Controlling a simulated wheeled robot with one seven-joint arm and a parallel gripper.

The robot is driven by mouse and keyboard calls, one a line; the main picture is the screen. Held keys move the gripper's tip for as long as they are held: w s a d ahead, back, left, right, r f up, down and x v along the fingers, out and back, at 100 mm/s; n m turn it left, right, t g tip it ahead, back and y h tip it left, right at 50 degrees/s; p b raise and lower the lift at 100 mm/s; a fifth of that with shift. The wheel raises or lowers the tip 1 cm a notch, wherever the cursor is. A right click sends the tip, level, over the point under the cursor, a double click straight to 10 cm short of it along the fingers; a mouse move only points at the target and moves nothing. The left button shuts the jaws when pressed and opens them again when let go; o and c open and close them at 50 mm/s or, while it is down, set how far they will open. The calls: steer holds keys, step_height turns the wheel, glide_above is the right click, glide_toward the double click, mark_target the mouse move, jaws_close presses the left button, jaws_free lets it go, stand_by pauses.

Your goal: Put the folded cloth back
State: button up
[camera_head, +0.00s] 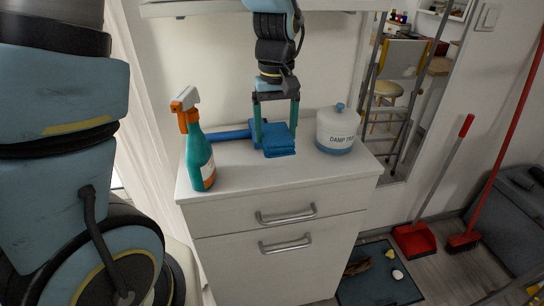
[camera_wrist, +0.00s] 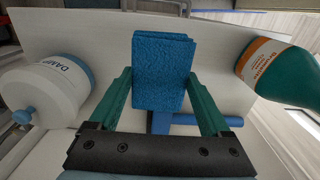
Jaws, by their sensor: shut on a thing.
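The folded cloth (camera_head: 280,148) is a blue, fluffy stack over the white cabinet top. In the wrist view it stands between the fingers (camera_wrist: 163,75). My gripper (camera_head: 276,133) points down from above with its green fingers on either side of the cloth. It is shut on the cloth; the wrist view also shows my gripper (camera_wrist: 163,95). I cannot tell whether the cloth's underside touches the cabinet top.
On the cabinet top (camera_head: 260,179) stand a teal spray bottle (camera_head: 201,160) at left and a white "DAMP" tub (camera_head: 336,132) at right. A blue-handled tool (camera_head: 230,134) lies just behind the cloth. A pale shelf (camera_head: 190,8) is above. A red dustpan (camera_head: 414,239) is on the floor.

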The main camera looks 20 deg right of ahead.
mark_target(275, 167)
steer(key=shift+f, duration=3.2)
steer(key=shift+f, duration=0.2)
steer(key=o, duration=1)
steer(key=shift+r, duration=0.1)
step_height(275, 167, up, 12)
steer(key=shift+r, duration=0.15)
steer(key=shift+s, duration=0.1)
